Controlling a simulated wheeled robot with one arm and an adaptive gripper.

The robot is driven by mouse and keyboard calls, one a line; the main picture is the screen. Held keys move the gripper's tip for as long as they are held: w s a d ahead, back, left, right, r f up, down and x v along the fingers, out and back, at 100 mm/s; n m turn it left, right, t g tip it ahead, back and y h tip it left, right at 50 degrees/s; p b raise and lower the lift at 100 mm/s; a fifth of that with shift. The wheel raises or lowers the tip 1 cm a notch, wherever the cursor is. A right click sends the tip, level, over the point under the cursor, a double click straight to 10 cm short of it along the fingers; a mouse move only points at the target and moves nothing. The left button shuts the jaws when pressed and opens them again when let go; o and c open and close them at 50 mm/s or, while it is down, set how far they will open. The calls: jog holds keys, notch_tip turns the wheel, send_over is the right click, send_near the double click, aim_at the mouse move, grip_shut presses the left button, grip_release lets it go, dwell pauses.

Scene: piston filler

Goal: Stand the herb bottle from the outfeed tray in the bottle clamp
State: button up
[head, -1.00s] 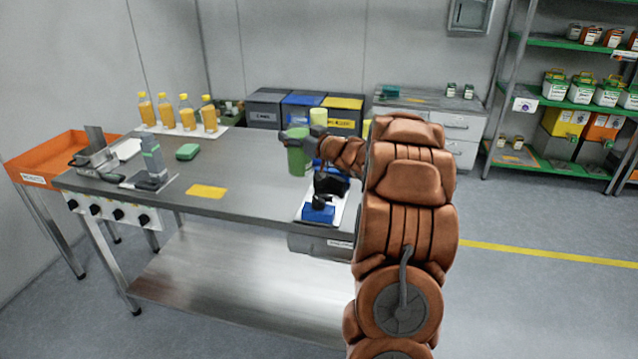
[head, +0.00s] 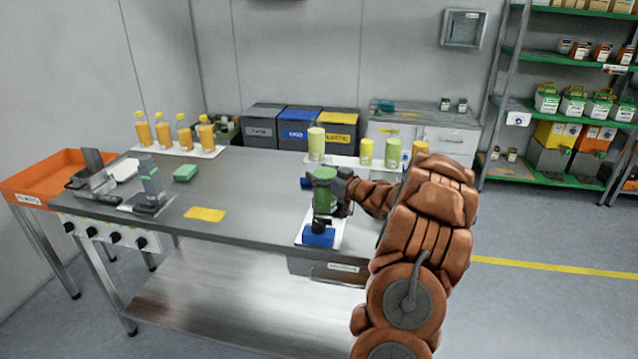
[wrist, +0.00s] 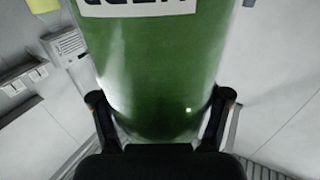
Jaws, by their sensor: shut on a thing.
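The herb bottle (head: 325,188) is a green cylinder, upright in the head view at the right front of the bench. In the wrist view the green bottle (wrist: 160,70) fills the middle, with part of a white label at the top. My gripper (wrist: 160,98) is shut on it, one finger on each side. The bottle clamp (head: 318,237) has a blue block and black parts on a white board, directly below the bottle in the picture. The bottle and my gripper hide much of the clamp's black part, so I cannot tell whether the bottle rests in it.
A white tray (head: 345,160) with several yellow-green bottles stands at the back right edge. Several orange bottles (head: 163,131) stand at the back left. A grey device (head: 151,180), a green sponge (head: 185,173) and a yellow card (head: 205,214) lie left. The bench middle is clear.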

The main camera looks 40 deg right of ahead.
jog(key=shift+f, duration=1.6)
jog(key=shift+f, duration=0.1)
jog(key=o, duration=1.9)
jog(key=shift+f, duration=0.1)
jog(key=shift+r+p, duration=0.2)
jog(key=shift+p, duration=0.1)
jog(key=shift+s+d+f, duration=0.1)
jog(key=shift+s, duration=0.25)
jog(key=s, duration=0.3)
jog(key=s+b, duration=0.1)
jog(key=s, duration=0.3)
jog(key=s+d+b, duration=0.1)
jog(key=s, duration=0.3)
jog(key=shift+s, duration=0.15)
